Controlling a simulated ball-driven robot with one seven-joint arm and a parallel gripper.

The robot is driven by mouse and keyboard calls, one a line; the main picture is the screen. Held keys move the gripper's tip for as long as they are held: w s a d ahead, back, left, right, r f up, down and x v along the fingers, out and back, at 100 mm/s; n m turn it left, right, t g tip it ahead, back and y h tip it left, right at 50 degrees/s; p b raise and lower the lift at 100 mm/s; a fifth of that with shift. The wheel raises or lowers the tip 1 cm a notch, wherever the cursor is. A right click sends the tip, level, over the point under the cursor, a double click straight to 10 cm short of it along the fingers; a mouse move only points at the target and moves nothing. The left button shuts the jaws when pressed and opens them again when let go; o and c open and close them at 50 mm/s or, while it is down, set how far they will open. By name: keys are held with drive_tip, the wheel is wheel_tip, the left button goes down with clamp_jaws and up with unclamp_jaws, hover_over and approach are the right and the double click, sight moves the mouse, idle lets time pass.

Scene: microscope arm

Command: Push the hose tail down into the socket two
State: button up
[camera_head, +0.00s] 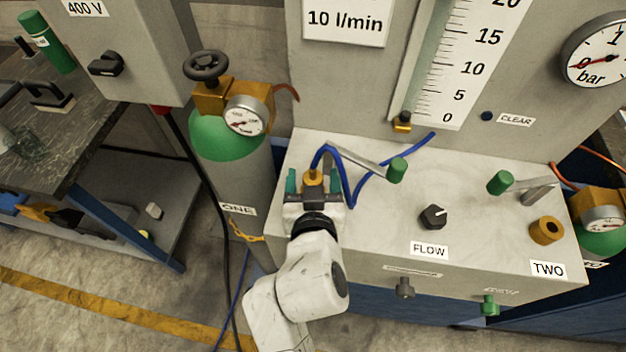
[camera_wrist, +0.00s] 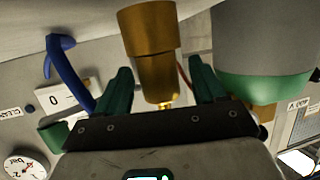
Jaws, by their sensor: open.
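The socket two (camera_head: 547,230) is a brass ring with a dark, empty-looking hole, beside the TWO label (camera_head: 547,269) at the console's right. My gripper (camera_head: 313,182) is at the console's left end, its green fingers apart on either side of a brass fitting (camera_head: 312,188). In the wrist view the brass fitting (camera_wrist: 152,45) stands between the open fingers, with visible gaps on both sides. A blue hose (camera_head: 372,178) loops from the fitting across the console top towards the flow tube. What the fitting's lower end sits in is hidden by my gripper.
Two green-ended levers (camera_head: 397,170) (camera_head: 500,183) and the black FLOW knob (camera_head: 433,217) stand up between my gripper and the socket two. A gas cylinder (camera_head: 230,140) is close on the left. The upright panel with the scale (camera_head: 470,60) closes the back.

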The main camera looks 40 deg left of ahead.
drive_tip(key=shift+c, duration=0.3)
drive_tip(key=c, duration=1)
drive_tip(key=shift+c, duration=0.5)
drive_tip(key=shift+r, duration=0.1)
